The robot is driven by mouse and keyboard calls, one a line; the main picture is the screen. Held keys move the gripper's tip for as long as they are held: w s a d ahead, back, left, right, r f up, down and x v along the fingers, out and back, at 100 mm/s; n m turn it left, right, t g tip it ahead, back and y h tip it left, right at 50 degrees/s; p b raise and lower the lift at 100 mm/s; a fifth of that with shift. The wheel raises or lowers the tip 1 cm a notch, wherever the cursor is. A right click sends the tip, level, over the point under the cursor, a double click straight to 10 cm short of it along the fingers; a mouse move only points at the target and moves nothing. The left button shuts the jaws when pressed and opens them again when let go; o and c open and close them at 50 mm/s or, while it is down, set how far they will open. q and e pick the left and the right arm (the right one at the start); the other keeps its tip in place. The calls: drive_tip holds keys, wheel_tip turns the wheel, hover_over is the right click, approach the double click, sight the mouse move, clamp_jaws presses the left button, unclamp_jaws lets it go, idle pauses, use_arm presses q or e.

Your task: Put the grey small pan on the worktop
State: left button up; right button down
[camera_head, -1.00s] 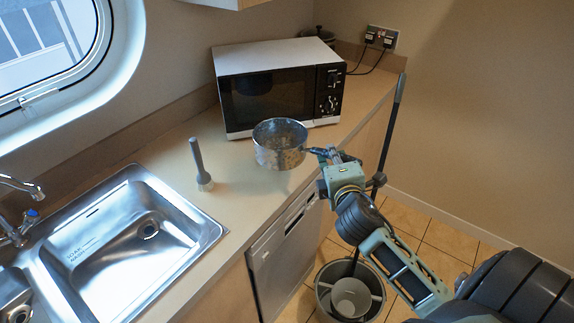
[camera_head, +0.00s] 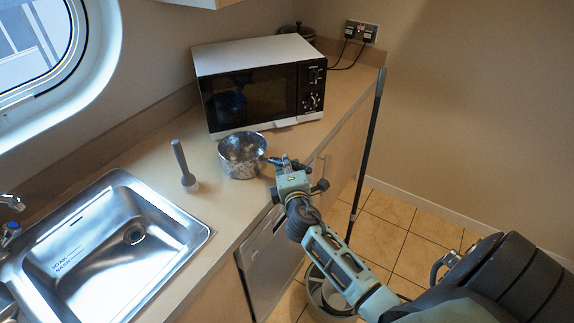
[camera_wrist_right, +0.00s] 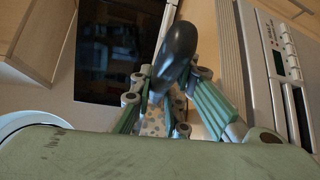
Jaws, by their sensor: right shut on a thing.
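The grey small pan (camera_head: 243,158) is upright at the worktop (camera_head: 226,198), just in front of the microwave. It looks level with the surface, but I cannot tell whether its base touches. My right gripper (camera_head: 272,161) is at the pan's right side, shut on its handle. In the right wrist view, a dark rounded handle end (camera_wrist_right: 175,55) sticks up between the fingers of my right gripper (camera_wrist_right: 165,105). My left gripper is out of view.
The microwave (camera_head: 262,90) stands behind the pan. A grey stick-like utensil (camera_head: 183,165) stands to its left, and the metal sink (camera_head: 110,245) is nearer left. A dark pole (camera_head: 368,145) and a bucket (camera_head: 322,292) are off the worktop's right edge.

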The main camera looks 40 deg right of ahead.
drive_tip(key=shift+r, duration=0.15)
drive_tip(key=c, duration=1.7)
unclamp_jaws()
drive_tip(key=shift+f, duration=0.2)
drive_tip(key=shift+r, duration=0.1)
drive_tip(key=shift+b+v, duration=1.05)
drive_tip(key=shift+v, duration=5.05)
